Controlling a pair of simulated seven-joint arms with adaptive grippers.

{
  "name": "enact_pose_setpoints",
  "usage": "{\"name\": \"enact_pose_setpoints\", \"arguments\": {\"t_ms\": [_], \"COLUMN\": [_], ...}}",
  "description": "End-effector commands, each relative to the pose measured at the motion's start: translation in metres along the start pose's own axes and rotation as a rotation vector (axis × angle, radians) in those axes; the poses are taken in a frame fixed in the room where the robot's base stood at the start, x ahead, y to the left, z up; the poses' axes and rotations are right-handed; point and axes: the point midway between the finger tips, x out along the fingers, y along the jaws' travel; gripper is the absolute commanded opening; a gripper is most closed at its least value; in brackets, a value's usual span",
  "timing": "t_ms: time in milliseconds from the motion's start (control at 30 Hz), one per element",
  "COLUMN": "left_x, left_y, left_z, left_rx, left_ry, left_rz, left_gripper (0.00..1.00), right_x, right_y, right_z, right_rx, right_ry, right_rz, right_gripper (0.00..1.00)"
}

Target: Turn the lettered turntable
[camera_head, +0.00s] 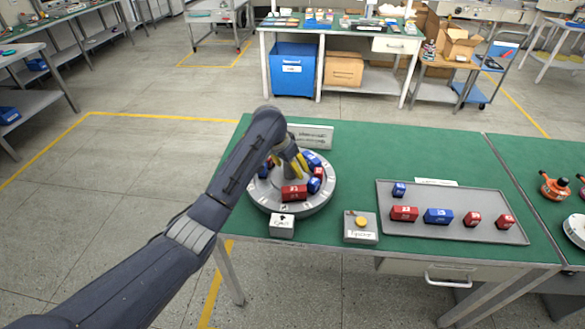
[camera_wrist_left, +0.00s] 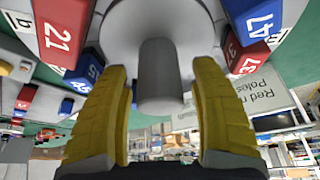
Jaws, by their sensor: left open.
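The lettered turntable (camera_head: 318,199) is a pale grey round disc on the green table. Red and blue numbered blocks stand around its rim, including a red block marked 21 (camera_wrist_left: 62,32) and a blue one marked 47 (camera_wrist_left: 258,20). My left gripper (camera_head: 293,160) is over the turntable's middle with its yellow fingers pointing down. In the left wrist view, a grey central post (camera_wrist_left: 160,85) stands between the open fingers, with a visible gap on each side. My right gripper is not in view.
A grey tray (camera_head: 470,198) farther right holds several red and blue blocks. A sign (camera_head: 312,136) stands behind the turntable.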

Motion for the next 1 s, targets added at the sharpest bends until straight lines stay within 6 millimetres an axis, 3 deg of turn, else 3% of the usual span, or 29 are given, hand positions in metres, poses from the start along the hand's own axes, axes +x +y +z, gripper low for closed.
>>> {"name": "enact_pose_setpoints", "arguments": {"t_ms": [200,600,1000], "left_x": [0.013,0.015,0.015], "left_y": [0.0,0.0,0.0], "left_z": [0.0,0.0,0.0], "left_rx": [0.0,0.0,0.0], "left_ry": [0.0,0.0,0.0], "left_rz": [0.0,-0.001,0.0], "left_gripper": [0.63,0.62,0.16], "right_x": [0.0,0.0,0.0], "right_y": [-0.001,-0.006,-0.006], "right_z": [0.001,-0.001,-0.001], "right_rx": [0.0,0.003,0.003], "right_ry": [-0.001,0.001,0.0], "right_rz": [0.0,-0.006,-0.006], "right_gripper": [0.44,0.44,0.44]}}
